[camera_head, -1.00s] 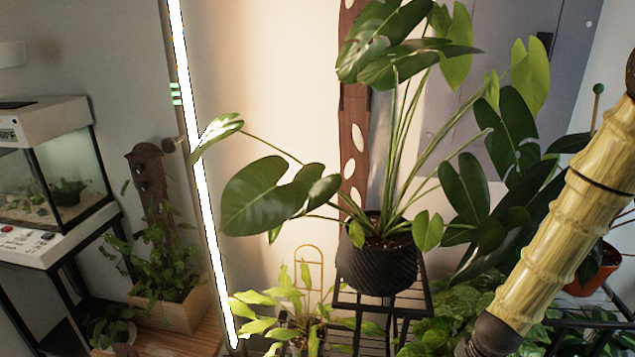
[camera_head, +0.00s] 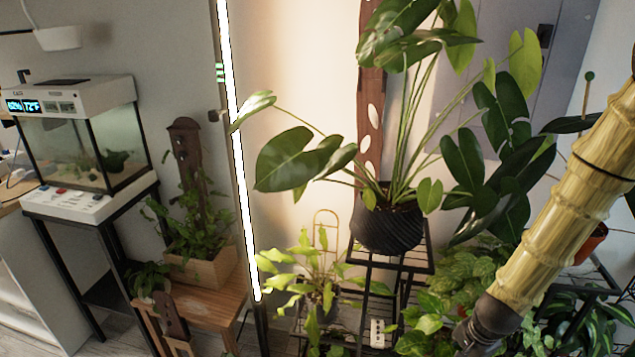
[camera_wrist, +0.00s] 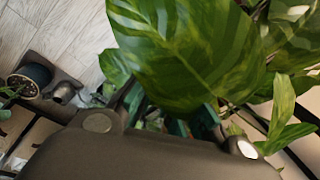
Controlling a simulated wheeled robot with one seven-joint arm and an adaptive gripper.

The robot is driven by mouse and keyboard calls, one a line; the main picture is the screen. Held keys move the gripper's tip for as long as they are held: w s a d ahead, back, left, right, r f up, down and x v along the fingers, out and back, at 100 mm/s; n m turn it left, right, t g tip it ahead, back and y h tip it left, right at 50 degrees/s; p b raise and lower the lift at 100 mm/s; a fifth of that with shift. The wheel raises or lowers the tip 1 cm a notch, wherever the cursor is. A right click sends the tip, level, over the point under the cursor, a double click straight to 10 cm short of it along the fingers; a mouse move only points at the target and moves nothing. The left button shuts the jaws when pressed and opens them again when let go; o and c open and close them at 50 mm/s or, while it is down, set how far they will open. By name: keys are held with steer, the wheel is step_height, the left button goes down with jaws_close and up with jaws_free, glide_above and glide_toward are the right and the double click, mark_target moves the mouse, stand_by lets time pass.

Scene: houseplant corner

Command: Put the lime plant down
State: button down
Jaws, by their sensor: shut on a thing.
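My gripper (camera_wrist: 168,122) shows in the wrist view, its dark fingers partly hidden behind foliage. It is shut on what appears to be the lime plant (camera_wrist: 185,50), whose broad green, lighter-striped leaves fill the top of that view. The pot and the grip point are hidden by leaves.
A tall monstera in a black ribbed pot (camera_head: 388,226) stands on a black wire stand (camera_head: 418,260). A yellow-green plant (camera_head: 312,270) is below it. A wooden bench (camera_head: 205,300) bears a planter (camera_head: 200,268). A terrarium (camera_head: 90,150) is left. Foliage crowds my arm. In the wrist view, bare floor (camera_wrist: 60,25) shows upper left.

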steer(key=w+a+r+n+g+p, duration=0.1)
steer(key=w+a+r+n+p, duration=0.1)
steer(key=a+n, duration=0.4)
steer(key=w+a+r+n+y+p, duration=0.1)
steer(key=w+a+r+n+p, duration=0.2)
steer(key=a+n, duration=0.4)
steer(key=shift+w+a+r+n+g+p, duration=0.35)
steer(key=shift+a+r+p, duration=0.35)
steer(key=shift+a+p, duration=0.8)
steer(key=shift+s+a, duration=0.1)
steer(key=shift+a, duration=0.05)
steer(key=shift+s, duration=0.1)
